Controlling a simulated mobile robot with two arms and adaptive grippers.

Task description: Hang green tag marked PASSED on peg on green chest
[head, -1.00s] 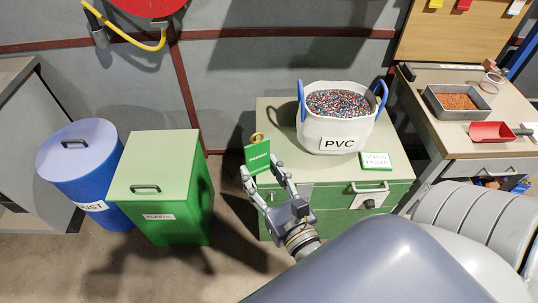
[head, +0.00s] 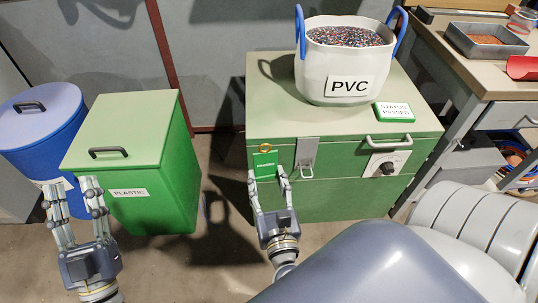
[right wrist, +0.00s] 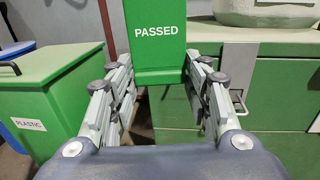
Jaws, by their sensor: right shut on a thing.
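The green tag (head: 265,163) marked PASSED, with an orange ring (head: 265,148) at its top, is between the fingertips of my right gripper (head: 268,174). It also fills the upper middle of the right wrist view (right wrist: 160,45), its lettering upright. My right gripper is shut on it. In the head view the tag overlaps the upper left front of the green chest (head: 340,200); I cannot tell whether it touches. I cannot make out the peg; the tag may hide it. My left gripper (head: 74,184) is open and empty in front of the green PLASTIC bin.
A metal latch (head: 306,155) is right of the tag. The PLASTIC bin (head: 155,200) and a blue bin (head: 35,140) stand left. A workbench (head: 480,75) is right.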

